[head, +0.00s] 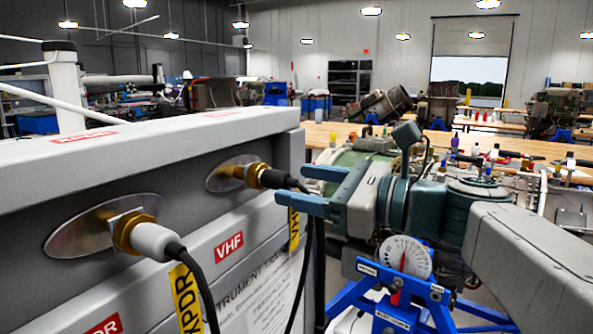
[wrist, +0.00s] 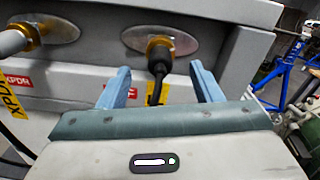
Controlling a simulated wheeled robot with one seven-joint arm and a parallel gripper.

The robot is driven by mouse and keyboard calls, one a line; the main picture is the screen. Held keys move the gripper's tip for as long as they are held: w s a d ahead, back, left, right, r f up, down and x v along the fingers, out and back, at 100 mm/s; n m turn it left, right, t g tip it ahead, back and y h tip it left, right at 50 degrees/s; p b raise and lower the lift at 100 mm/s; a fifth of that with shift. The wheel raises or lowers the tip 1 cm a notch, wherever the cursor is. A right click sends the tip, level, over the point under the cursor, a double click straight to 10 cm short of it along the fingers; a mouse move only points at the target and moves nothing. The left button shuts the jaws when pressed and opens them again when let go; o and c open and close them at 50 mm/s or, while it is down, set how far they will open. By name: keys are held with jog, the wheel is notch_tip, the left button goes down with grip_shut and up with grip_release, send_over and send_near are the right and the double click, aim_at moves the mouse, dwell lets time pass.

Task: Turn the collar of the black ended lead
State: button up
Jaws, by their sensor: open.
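The black ended lead (head: 280,180) is plugged into the grey case at an oval metal plate marked VHF. Its brass collar (head: 257,175) sits between the plate and the black end; it also shows in the wrist view (wrist: 157,45). My gripper (head: 290,184) is open and empty, just right of the collar, with its blue fingers pointing at the case. In the wrist view, the fingers (wrist: 160,68) stand on either side of the black lead, with its black end between the tips. I cannot tell whether either finger touches it.
A white ended lead (head: 155,241) with its own brass collar is plugged in nearer, at the left, with a yellow XPDR tag (head: 185,296). The grey case (head: 150,170) fills the left. A blue stand (head: 400,300) and workbenches with tools lie beyond my arm.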

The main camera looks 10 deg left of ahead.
aim_at(288, 182)
jog(key=p+x, duration=0.1)
jog(key=x, duration=0.5)
jog(key=c, duration=1)
